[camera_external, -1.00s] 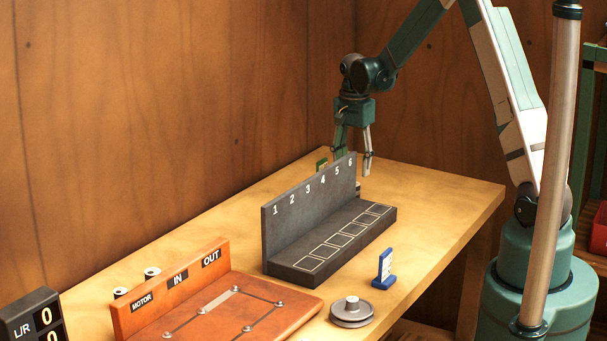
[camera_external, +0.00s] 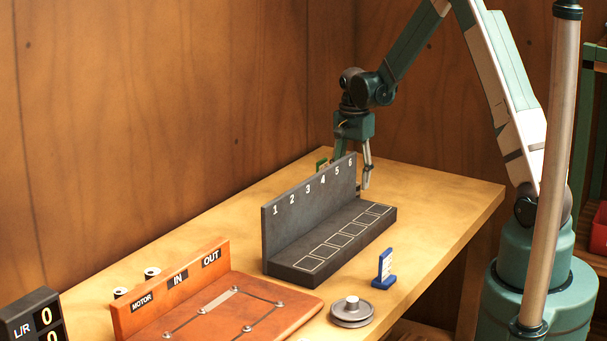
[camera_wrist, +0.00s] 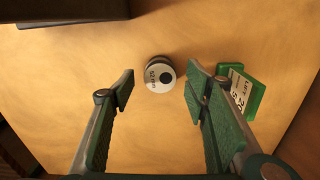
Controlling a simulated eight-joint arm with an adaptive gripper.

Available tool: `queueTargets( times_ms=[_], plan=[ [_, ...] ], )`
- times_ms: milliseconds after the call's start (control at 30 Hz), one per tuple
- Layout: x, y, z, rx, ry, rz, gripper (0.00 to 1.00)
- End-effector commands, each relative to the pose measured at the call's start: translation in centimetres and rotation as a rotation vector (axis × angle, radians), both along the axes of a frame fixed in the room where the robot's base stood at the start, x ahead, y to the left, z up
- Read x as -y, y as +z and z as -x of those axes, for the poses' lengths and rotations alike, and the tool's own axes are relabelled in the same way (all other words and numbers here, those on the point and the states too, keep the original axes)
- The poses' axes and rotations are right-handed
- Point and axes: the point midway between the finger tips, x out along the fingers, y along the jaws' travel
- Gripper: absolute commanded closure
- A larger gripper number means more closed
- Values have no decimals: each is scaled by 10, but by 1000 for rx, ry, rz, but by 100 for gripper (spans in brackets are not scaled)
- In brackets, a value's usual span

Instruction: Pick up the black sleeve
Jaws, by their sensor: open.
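In the wrist view a short round piece with a dark side, a white labelled top and a black hole in it, which looks to be the black sleeve (camera_wrist: 160,75), stands upright on the table. My gripper (camera_external: 353,176) is open and points down behind the numbered rack. In the wrist view its two fingers lie left and right of the sleeve, with a gap on each side; they seem to be above it. In the external view the sleeve is hidden behind the rack and my fingers.
A dark rack numbered 1 to 6 (camera_external: 300,268) stands close by. A green card stand (camera_wrist: 256,98) is just right of my right finger in the wrist view. An orange board (camera_external: 215,318), a grey pulley (camera_external: 352,315) and a blue stand (camera_external: 384,270) are farther off.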

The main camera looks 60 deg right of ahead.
Motion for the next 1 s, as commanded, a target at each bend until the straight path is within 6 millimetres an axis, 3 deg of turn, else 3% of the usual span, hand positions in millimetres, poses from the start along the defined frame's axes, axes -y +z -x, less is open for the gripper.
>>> queueTargets(
  times_ms=[333,967,1000],
  plan=[
    [0,-32,0,0,0,0,54],
    [0,-34,0,0,0,0,54],
    [0,-34,0,0,0,0,59]
  ],
)
